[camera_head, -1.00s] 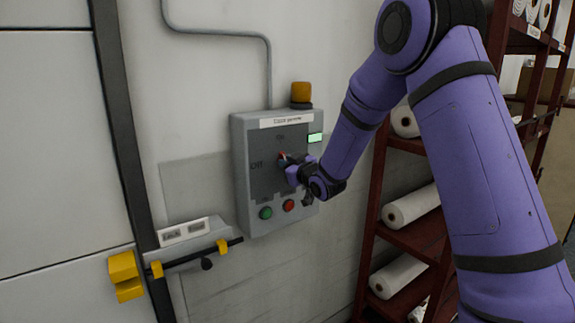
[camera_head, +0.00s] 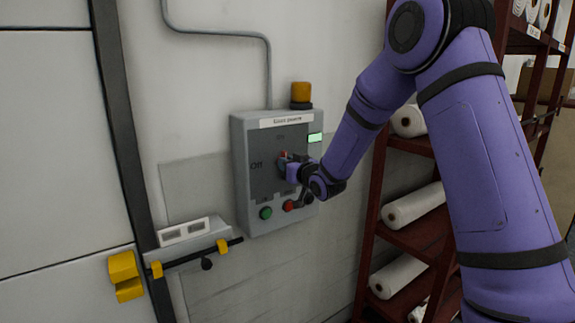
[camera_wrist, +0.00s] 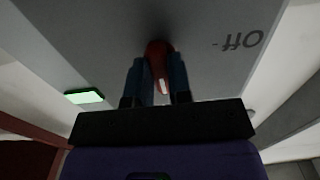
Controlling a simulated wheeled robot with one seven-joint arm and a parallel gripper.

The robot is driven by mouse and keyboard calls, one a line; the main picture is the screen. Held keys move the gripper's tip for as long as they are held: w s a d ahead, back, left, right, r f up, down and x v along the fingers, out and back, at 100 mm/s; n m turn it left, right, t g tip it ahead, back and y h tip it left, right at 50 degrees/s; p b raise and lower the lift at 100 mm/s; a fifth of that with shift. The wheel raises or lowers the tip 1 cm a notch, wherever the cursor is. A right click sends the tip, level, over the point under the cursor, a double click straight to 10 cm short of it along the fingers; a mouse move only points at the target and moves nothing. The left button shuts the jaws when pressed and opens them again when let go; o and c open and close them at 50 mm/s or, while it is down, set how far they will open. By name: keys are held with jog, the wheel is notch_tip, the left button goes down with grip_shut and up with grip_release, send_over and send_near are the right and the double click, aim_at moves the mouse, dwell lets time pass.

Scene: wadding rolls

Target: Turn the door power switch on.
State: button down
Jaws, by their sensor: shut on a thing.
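The grey control box (camera_head: 243,200) on the wall bears the door power switch, a red rotary handle (camera_head: 283,155) on a dark panel. An "Off" label (camera_head: 256,166) is left of the handle; a faint "On" label (camera_head: 280,138) is above it. My gripper (camera_head: 289,165) is at the handle, partly hiding it. In the wrist view, the red handle (camera_wrist: 159,50) with a white mark sits between the two dark fingers of my gripper (camera_wrist: 158,66), which is shut on it. The white mark points down there, away from the upside-down "Off".
A green lit indicator (camera_head: 315,138) is right of the panel. Green (camera_head: 266,213) and red (camera_head: 289,205) buttons are below. An amber lamp (camera_head: 301,93) tops the box. A door bolt (camera_head: 200,258) is lower left; a shelf (camera_head: 415,237) with white rolls stands right.

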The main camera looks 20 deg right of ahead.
jog(key=shift+f, duration=0.1)
jog(key=c, duration=1)
grip_release()
jog(key=shift+c, duration=0.2)
jog(key=v, duration=1.1)
jog(key=shift+w, duration=0.1)
jog(key=s+d+r+m+g+h, duration=0.25)
jog(key=s+r+g+h, duration=0.45)
jog(key=s, duration=0.6)
jog(key=s+r+g+y, duration=0.1)
jog(key=s+g, duration=0.4)
jog(key=s, duration=2)
jog(key=shift+d+r+m, duration=0.2)
jog(key=shift+r+m, duration=0.25)
jog(key=shift+r, duration=0.25)
